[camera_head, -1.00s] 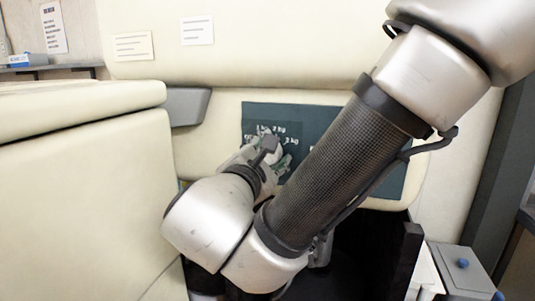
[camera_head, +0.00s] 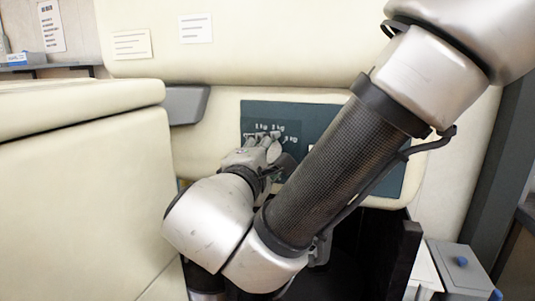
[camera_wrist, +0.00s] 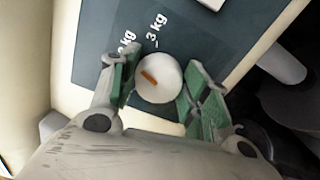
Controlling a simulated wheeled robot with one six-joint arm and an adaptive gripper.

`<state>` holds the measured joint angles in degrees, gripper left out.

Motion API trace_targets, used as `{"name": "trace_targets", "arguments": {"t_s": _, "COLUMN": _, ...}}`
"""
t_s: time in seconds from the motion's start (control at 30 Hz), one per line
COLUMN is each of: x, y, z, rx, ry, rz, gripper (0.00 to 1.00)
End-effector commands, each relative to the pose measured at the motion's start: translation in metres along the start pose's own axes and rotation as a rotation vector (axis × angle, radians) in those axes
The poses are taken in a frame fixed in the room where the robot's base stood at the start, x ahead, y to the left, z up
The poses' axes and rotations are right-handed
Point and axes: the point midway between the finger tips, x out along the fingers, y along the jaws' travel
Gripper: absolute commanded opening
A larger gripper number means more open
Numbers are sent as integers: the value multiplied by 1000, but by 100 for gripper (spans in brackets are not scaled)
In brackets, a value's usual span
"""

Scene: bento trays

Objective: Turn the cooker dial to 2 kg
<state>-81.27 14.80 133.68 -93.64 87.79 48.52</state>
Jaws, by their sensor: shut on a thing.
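The cooker dial is a round white knob (camera_wrist: 163,90) with an orange mark, on a dark teal panel (camera_wrist: 90,42). In the wrist view the mark slants to the upper left, towards a "kg" label (camera_wrist: 127,42) whose number is partly hidden by a finger. A "3 kg" label (camera_wrist: 155,32) stands above the knob. My gripper (camera_wrist: 164,88) has its green-padded fingers on both sides of the knob and is shut on it. In the head view my gripper (camera_head: 268,150) is at the panel (camera_head: 318,118), covering most of the knob.
A cream cabinet block (camera_head: 80,190) stands close on the left of my arm. A grey ledge (camera_head: 187,105) juts out left of the panel. A grey box with a blue knob (camera_head: 462,265) is at the lower right. Paper notes (camera_head: 197,29) hang above.

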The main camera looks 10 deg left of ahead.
Motion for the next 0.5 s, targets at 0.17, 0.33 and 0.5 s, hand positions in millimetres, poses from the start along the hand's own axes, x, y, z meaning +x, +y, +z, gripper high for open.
{"name": "trace_targets", "arguments": {"t_s": 0.17, "x": 0, "y": -1, "z": 0, "rx": 1, "ry": 0, "rz": -1, "gripper": 23}}
{"name": "trace_targets", "arguments": {"t_s": 0.33, "x": 0, "y": -1, "z": 0, "rx": 0, "ry": 0, "rz": -2, "gripper": 23}}
{"name": "trace_targets", "arguments": {"t_s": 0.5, "x": 0, "y": -1, "z": 0, "rx": 0, "ry": 0, "rz": -1, "gripper": 67}}
